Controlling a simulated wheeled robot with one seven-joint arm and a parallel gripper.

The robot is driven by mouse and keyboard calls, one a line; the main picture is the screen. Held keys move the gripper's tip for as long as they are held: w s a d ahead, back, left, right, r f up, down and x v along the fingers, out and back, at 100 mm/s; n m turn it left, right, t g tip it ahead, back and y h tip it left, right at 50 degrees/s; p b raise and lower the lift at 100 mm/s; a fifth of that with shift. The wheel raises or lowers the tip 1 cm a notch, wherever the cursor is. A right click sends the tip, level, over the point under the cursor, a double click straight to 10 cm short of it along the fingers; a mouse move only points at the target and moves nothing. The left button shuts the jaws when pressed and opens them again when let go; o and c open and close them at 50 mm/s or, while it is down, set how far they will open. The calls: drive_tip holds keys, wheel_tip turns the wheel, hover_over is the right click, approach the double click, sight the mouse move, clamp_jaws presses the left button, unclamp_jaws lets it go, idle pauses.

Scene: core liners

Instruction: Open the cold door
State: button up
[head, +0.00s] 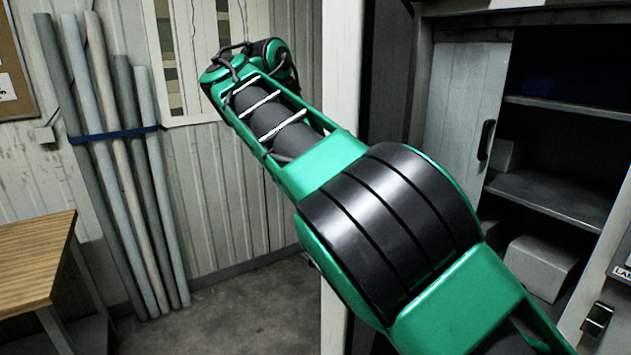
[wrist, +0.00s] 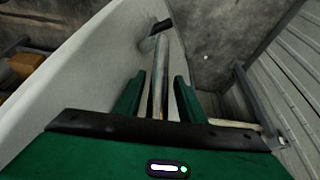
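In the wrist view a large pale door panel (wrist: 75,75) fills the left side; I take it to be the cold door. A straight metal bar handle (wrist: 162,70) runs out from the gripper to a dark mount on the panel. My gripper (wrist: 160,92) has its two green fingers on either side of the bar, with gaps showing beside it, so it looks open around the handle. In the head view a white upright edge (head: 343,70) stands behind my green arm; I cannot tell whether it is the door or its frame. My gripper and the handle are hidden there.
A grey cabinet (head: 465,95) with open shelves and a pale box (head: 545,265) stands at right. Several long pipes (head: 115,190) lean on the left wall. A wooden table (head: 35,260) stands at lower left. Grey floor (head: 235,315) between is clear.

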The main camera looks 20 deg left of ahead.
drive_tip(key=shift+s+a, duration=0.2)
idle(0.5)
